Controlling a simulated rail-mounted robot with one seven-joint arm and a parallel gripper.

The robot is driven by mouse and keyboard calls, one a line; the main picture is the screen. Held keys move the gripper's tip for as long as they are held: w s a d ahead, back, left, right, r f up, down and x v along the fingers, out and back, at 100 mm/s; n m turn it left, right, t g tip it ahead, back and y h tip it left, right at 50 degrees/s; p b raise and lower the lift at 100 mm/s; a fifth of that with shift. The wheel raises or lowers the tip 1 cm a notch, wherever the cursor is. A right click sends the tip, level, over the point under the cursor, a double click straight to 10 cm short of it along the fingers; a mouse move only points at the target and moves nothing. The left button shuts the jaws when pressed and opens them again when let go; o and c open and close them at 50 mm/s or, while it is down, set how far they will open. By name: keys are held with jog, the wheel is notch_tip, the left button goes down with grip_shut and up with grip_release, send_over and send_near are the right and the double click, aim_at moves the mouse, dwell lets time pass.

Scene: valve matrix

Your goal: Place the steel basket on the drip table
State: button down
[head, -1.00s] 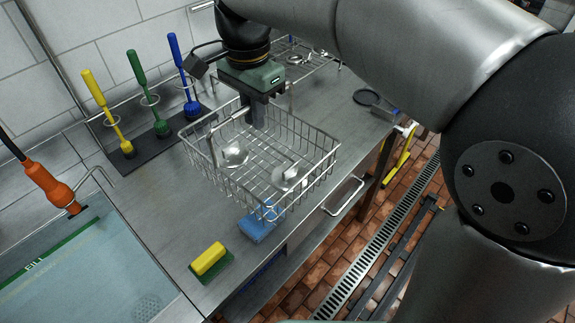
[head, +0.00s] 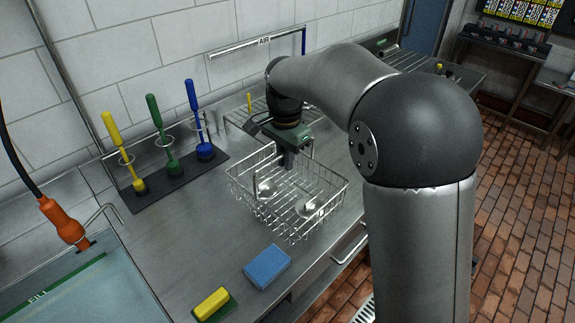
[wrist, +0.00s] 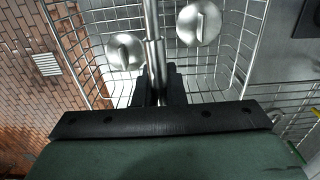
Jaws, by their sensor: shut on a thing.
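The steel basket (head: 330,208) is an open wire basket holding two round metal parts (head: 310,207). My gripper (head: 286,163) is shut on the basket's upright steel handle bar. The wrist view shows my gripper (wrist: 158,88) with both dark fingers around that bar, and the basket wires (wrist: 255,40) around the metal parts. The basket looks level over the steel worktop (head: 190,240); I cannot tell whether it touches it. A wire rack surface (head: 240,117) lies behind the basket below an "AIR" sign. I cannot tell for certain which surface is the drip table.
Yellow, green and blue brushes (head: 162,135) stand in a holder at the left. A blue sponge (head: 267,266) and a yellow-green sponge (head: 212,304) lie near the front edge. A water basin (head: 90,295) with an orange nozzle (head: 63,221) is at the front left.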

jog(key=shift+w+d+f+p, duration=0.15)
jog(key=shift+w+f, duration=0.15)
jog(key=shift+f, duration=0.55)
jog(key=shift+w+a+f+p, duration=0.15)
jog(key=shift+w+f, duration=0.15)
jog(key=shift+f, duration=0.5)
jog(key=shift+w+d+f+p, duration=0.15)
jog(key=shift+w+f, duration=0.15)
jog(key=shift+f, duration=0.65)
jog(key=c, duration=1.5)
grip_release()
jog(key=shift+f, duration=0.1)
